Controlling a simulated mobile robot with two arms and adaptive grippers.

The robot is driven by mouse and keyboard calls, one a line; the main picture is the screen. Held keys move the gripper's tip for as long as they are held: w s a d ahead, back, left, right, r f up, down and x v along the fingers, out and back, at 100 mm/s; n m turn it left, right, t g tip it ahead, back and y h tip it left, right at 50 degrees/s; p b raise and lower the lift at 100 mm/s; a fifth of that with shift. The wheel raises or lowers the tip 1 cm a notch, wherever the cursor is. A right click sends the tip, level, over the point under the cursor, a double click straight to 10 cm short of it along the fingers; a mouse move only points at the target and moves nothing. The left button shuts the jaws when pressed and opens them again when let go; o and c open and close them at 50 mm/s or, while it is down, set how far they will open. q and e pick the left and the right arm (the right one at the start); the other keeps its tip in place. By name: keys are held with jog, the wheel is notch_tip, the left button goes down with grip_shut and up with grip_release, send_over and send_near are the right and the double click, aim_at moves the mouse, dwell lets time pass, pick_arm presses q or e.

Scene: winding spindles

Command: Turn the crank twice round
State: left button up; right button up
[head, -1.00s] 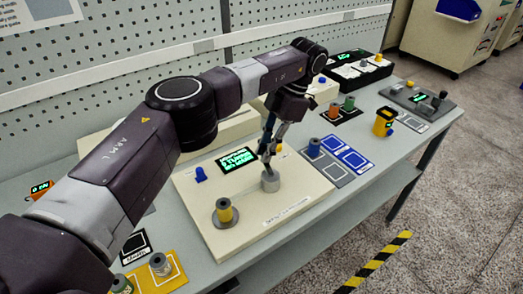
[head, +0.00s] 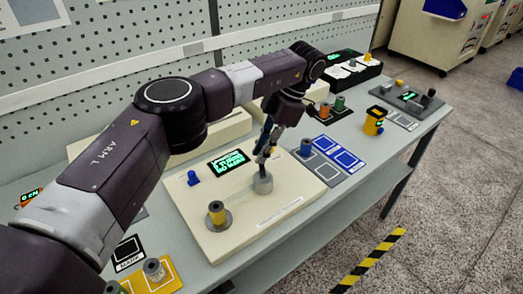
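The winding station is a cream board (head: 285,207) on the bench. A short grey round hub (head: 262,184) stands on it, the part I take for the crank. A yellow spool (head: 217,212) stands upright on a grey disc to its left. My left gripper (head: 262,161) points down just above the hub, with its fingers close together. The fingers hide the crank's handle, so I cannot tell whether they grip it. A lit green display (head: 228,162) and a blue knob (head: 193,178) are behind; the display text is too small to read. My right gripper is out of view.
A blue-marked mat (head: 338,154) with a spool lies right of the board. A yellow container (head: 374,121) stands beyond it. An orange mat with spools (head: 154,270) is at the front left. A pegboard (head: 100,55) backs the bench.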

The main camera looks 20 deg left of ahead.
pick_arm(q)
jog(key=o, duration=0.4)
jog(key=shift+v, duration=3.75)
